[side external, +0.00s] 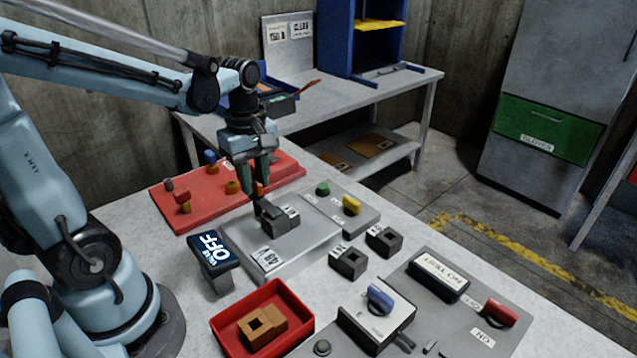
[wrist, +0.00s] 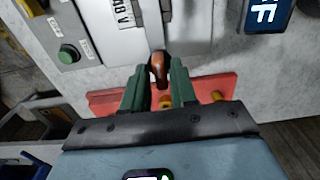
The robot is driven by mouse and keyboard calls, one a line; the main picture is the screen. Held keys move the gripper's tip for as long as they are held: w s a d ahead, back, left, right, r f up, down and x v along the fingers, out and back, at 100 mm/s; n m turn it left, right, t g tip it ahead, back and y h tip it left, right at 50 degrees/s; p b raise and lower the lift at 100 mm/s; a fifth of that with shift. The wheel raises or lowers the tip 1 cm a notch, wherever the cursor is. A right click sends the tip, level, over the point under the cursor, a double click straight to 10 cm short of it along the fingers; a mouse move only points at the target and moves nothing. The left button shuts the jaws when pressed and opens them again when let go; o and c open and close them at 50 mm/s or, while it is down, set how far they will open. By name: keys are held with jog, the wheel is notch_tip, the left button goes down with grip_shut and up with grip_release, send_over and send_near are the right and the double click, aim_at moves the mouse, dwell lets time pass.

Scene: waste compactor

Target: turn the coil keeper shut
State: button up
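A grey unit with a 48 V label (side external: 268,261) stands mid-table, with a dark block (side external: 282,222) on its top. A brown, rounded knob (wrist: 158,66) shows in the wrist view beside this unit; I take it to be the coil keeper's handle. In the side view a small orange-red part (side external: 259,189) shows at the fingertips. My gripper (side external: 262,184) points down over the unit's back left edge. In the wrist view its green fingers (wrist: 158,76) stand apart on either side of the knob, with narrow gaps; contact is not clear. The keeper's pivot is hidden.
A red board (side external: 205,207) with pegs lies behind left. An OFF display (side external: 210,254) stands at front left. Two dark blocks (side external: 350,262) (side external: 384,239) and a switch panel (side external: 470,315) are to the right. A red tray (side external: 225,333) holds a brown block (side external: 262,327).

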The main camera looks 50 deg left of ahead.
aim_at(254, 181)
jog(key=shift+o, duration=0.9)
jog(key=shift+r, duration=0.15)
notch_tip(254, 181, up, 12)
